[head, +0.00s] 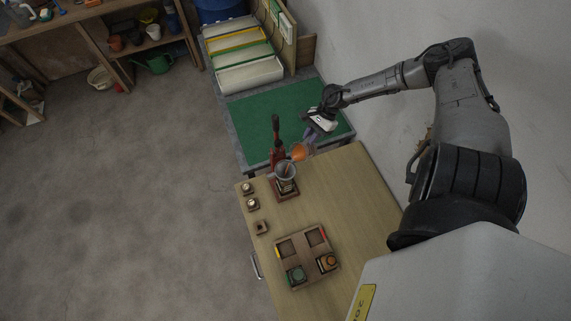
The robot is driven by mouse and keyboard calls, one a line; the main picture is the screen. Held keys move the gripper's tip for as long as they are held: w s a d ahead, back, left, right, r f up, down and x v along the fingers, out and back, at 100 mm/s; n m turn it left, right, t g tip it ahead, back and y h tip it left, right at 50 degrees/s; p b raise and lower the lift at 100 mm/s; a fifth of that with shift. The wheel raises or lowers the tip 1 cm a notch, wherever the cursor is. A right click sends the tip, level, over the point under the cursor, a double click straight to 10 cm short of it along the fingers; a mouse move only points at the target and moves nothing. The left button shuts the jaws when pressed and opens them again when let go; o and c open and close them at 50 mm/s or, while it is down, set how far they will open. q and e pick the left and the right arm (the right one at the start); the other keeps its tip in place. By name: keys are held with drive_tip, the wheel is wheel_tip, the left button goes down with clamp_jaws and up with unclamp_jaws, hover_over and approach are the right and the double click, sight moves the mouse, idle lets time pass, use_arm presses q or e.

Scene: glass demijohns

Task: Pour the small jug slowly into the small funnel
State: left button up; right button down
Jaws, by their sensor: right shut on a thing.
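My right gripper (309,142) reaches in from the upper right, over the near edge of the green mat. It is shut on a small orange vessel, which I take for the small jug (298,152). The jug looks tilted, with its lower end toward a grey round-mouthed piece that looks like the small funnel (285,169). The funnel sits at the foot of a red upright stand (277,146) on the wooden table. The jug appears just above and right of the funnel's rim. Whether liquid is flowing is too small to tell. My left gripper is out of view.
A wooden tray (306,255) with compartments holds a green and an amber piece. Several small blocks (252,204) line the table's left edge. The green mat (260,115) and white bins (249,75) lie behind. The wooden table (350,190) is clear at right.

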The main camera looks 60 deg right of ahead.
drive_tip(key=shift+a+r, duration=0.15)
drive_tip(key=shift+w+a+r+h, duration=0.15)
drive_tip(key=shift+a+r+h, duration=0.1)
drive_tip(key=shift+h, duration=0.15)
idle(0.7)
drive_tip(key=shift+r+g, duration=0.15)
drive_tip(key=shift+g, duration=0.15)
drive_tip(key=shift+w+a+r+h+b, duration=0.15)
drive_tip(key=shift+a+r+h+b, duration=0.1)
drive_tip(key=shift+a+h+b, duration=0.3)
idle(0.6)
drive_tip(key=shift+r, duration=0.1)
drive_tip(key=shift+d, duration=0.1)
